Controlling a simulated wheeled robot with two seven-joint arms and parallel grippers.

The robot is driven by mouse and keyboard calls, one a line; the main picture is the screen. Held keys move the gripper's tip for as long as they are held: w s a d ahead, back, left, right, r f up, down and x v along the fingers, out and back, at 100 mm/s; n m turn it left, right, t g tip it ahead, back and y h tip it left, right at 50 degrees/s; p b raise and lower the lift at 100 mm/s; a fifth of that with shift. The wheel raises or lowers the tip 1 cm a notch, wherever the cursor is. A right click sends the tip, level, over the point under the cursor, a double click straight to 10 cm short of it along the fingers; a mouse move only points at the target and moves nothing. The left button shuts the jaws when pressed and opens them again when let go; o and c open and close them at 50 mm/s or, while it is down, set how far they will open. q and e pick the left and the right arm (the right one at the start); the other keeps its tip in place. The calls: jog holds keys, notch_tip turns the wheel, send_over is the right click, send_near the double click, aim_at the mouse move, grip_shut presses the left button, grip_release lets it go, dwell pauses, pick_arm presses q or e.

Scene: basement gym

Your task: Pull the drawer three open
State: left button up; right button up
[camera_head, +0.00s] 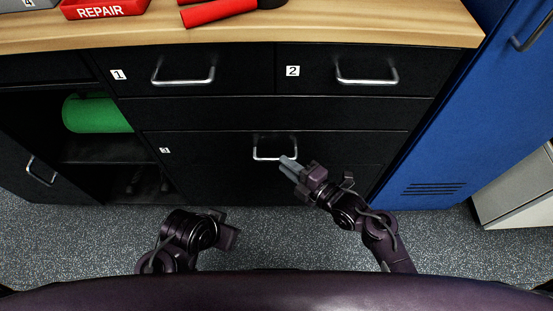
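Drawer three (220,172) is the wide black lower front of the cabinet, with a small white 3 label (165,150) at its left. Its front looks flush with the cabinet. Its silver bar handle (275,158) is at its upper middle. My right gripper (288,163) is at the handle's lower right edge, its grey fingers pointing at it. I cannot tell whether the fingers touch the handle or are apart. My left gripper (228,238) is low in front of the cabinet, away from the handle, and its fingers do not show clearly.
Drawers one (135,82) and two (310,82) are shut above. At left, an open cabinet door (28,160) shows a green roll (95,113) inside. A blue locker (450,120) stands at right. The wooden top (330,22) holds a red REPAIR box (103,8).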

aim_at(277, 158)
jog(key=shift+b+x, duration=0.3)
jog(key=shift+x, duration=1.9)
jog(key=shift+f, duration=0.1)
grip_shut()
